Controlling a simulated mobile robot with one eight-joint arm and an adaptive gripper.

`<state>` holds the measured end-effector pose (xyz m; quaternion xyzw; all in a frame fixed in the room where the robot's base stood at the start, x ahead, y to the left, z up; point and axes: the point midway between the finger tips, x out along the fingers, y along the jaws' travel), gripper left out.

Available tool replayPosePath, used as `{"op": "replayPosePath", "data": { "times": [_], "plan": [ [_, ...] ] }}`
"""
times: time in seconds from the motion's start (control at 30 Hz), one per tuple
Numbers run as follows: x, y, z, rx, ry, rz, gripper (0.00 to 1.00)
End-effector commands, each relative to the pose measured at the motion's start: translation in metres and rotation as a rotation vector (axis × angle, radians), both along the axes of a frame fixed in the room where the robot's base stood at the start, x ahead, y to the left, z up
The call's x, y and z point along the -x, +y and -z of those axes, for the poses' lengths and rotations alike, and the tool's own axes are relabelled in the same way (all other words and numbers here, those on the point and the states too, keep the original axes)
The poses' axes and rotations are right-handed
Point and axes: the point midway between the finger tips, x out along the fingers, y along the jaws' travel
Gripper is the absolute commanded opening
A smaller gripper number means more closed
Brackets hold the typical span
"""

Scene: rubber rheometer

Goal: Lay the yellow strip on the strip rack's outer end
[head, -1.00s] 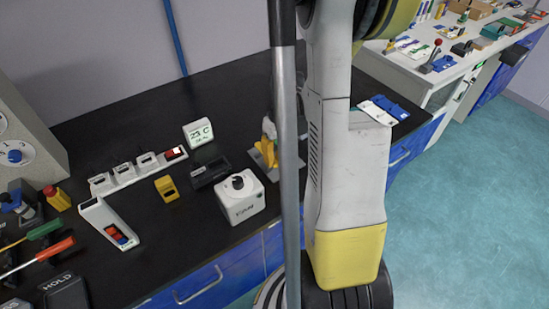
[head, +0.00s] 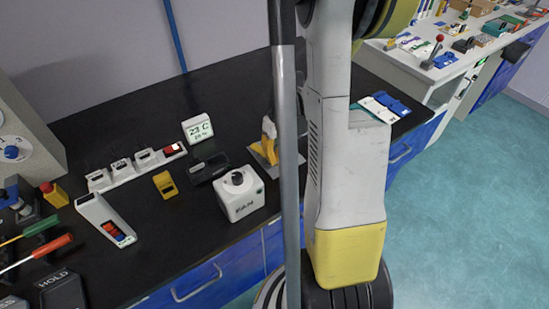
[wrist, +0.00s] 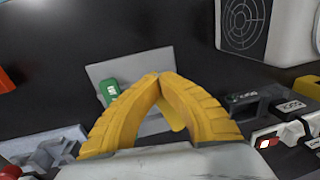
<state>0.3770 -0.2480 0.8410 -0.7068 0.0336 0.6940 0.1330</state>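My gripper (wrist: 157,78) has its orange-yellow fingers brought together at the tips in the wrist view. A brighter yellow piece, apparently the yellow strip (wrist: 173,117), shows between the fingers just behind the tips; its far end is hidden by them. Below the fingers is a grey plate (wrist: 112,70) on the black bench, with a green labelled piece (wrist: 108,91) at its left. I cannot tell clearly which part is the strip rack. In the head view, my gripper (head: 267,130) is low over the same grey plate (head: 258,157), partly hidden behind a grey pole.
A white FAN knob box (head: 240,196), a black device (head: 208,168), a yellow timer (head: 165,184), a white display (head: 198,128) and a power strip (head: 128,171) stand left of my gripper. The bench behind them is clear.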

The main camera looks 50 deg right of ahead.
Motion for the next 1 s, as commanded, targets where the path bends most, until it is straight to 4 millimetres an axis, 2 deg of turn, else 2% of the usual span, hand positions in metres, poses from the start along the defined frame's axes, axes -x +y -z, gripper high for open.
{"op": "replayPosePath", "data": {
  "times": [0.03,0.1,0.37,0.47,0.57,0.8,1.0],
  "plan": [
    [0.0,0.0,0.001,0.0,0.0,0.0,0.04],
    [0.0,0.0,0.0,0.0,0.0,0.0,0.21],
    [0.0,-0.001,0.0,0.001,0.0,0.001,0.21],
    [0.0,-0.002,-0.007,0.001,0.0,0.001,0.21],
    [0.001,-0.003,-0.023,0.001,0.0,0.001,0.21],
    [0.003,-0.01,-0.077,0.0,0.0,0.0,0.21],
    [0.004,-0.014,-0.109,0.0,0.0,0.0,0.21]
  ]
}}
